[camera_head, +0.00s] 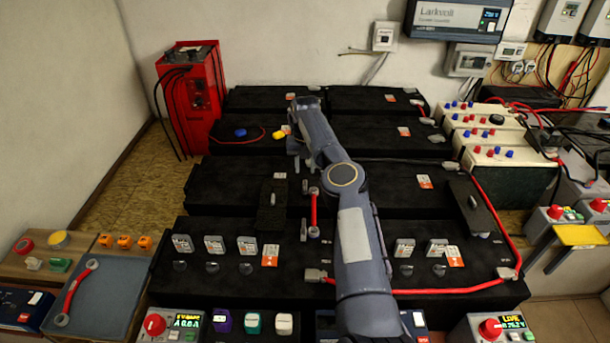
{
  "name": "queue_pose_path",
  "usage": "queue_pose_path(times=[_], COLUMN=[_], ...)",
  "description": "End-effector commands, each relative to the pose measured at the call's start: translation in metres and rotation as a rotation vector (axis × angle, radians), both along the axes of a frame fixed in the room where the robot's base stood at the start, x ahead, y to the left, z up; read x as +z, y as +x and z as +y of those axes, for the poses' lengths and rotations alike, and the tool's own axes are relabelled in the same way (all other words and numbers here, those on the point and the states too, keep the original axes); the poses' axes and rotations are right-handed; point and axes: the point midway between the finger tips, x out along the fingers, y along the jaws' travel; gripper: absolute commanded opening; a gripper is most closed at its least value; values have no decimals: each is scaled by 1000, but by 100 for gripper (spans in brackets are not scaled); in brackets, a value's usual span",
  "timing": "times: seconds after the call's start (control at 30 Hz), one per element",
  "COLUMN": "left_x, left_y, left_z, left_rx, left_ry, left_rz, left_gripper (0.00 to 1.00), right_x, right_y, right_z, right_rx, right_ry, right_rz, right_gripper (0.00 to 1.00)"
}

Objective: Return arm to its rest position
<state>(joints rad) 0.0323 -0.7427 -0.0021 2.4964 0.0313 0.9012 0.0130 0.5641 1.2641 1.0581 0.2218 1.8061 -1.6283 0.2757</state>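My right arm comes in from the bottom middle and reaches up and to the left over the black battery blocks (210,184). Its elbow joint is above the middle of the second row from the front. My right gripper (294,148) is at the far end of the arm, over the rear rows. Its fingers are small and partly hidden by the wrist, so their opening cannot be made out. No held object shows. My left arm and gripper are not in view.
A red link (314,213) lies beside the forearm. A yellow clip (279,134) is close to the gripper. A red charger (192,98) stands at the back left. Red cable (494,215) runs along the right.

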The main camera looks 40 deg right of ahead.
Motion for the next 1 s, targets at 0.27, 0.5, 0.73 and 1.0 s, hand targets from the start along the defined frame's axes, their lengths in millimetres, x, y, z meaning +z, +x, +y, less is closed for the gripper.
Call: queue_pose_path(times=[0.27,0.5,0.73,1.0], left_x=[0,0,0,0], left_y=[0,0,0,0], left_z=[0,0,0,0], left_rx=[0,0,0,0], left_ry=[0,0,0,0], left_rz=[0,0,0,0], left_gripper=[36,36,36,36], right_x=[7,7,18,153], right_y=[0,0,5,59], right_z=[0,0,-2,-13], right_rx=[1,1,19,260], right_ry=[1,1,-39,-501], right_rz=[1,1,-19,-252], right_gripper=[33,33,33,33])
